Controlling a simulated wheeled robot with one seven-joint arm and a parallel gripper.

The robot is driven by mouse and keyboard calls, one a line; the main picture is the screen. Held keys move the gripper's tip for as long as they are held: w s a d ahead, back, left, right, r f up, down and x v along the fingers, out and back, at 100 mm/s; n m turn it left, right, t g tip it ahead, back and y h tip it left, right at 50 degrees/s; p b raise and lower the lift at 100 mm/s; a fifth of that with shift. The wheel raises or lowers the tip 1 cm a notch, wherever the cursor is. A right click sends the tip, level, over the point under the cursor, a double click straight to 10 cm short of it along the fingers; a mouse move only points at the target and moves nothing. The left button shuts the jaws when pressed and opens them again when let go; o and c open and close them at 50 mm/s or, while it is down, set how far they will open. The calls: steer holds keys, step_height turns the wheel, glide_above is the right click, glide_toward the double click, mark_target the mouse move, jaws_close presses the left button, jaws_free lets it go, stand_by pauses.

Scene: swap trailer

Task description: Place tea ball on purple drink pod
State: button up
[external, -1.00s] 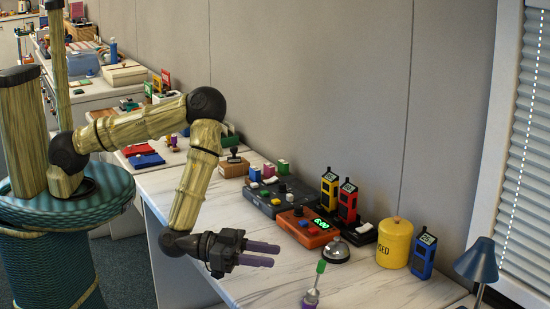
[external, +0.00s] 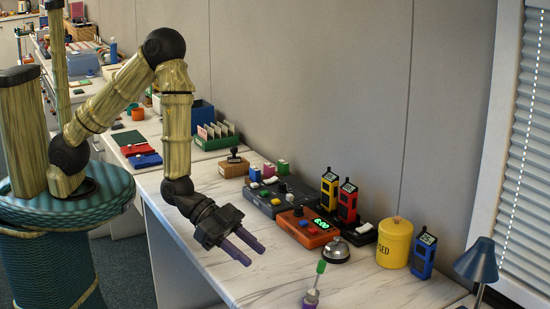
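My gripper (external: 255,257) hangs above the near left part of the white marbled desk (external: 262,283). It points down and to the right. Its two purple fingers are apart, with nothing seen between them. A small pink-purple piece with a white top (external: 269,171) stands at the back, by the dark grey control box; I cannot tell whether it is the purple drink pod. I cannot make out the tea ball in this view.
A dark grey control box (external: 276,203), an orange box with a green display (external: 307,232), a bell (external: 336,251), a yellow canister (external: 394,243) and several handheld meters line the back. A green-tipped tool (external: 320,268) and a blue lamp (external: 477,262) are in front.

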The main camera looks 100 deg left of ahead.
steer(key=s+a+r+n+g+y, duration=0.1)
steer(key=s+a+r+g, duration=0.1)
steer(key=s, duration=0.5)
steer(key=s+a+r+n+g+y, duration=0.1)
steer(key=s+a+r+g, duration=0.2)
steer(key=s, duration=0.5)
steer(key=s+a+r+n+g+y, duration=0.1)
steer(key=s+a+r+n+g, duration=0.1)
steer(key=s+a+g, duration=0.2)
steer(key=s+a, duration=0.2)
steer(key=s, duration=0.2)
steer(key=shift+a+r, duration=0.2)
steer(key=shift+r, duration=0.1)
step_height(320, 180, up, 8)
steer(key=p, duration=0.7)
steer(key=shift+p, duration=0.4)
steer(key=shift+f, duration=0.2)
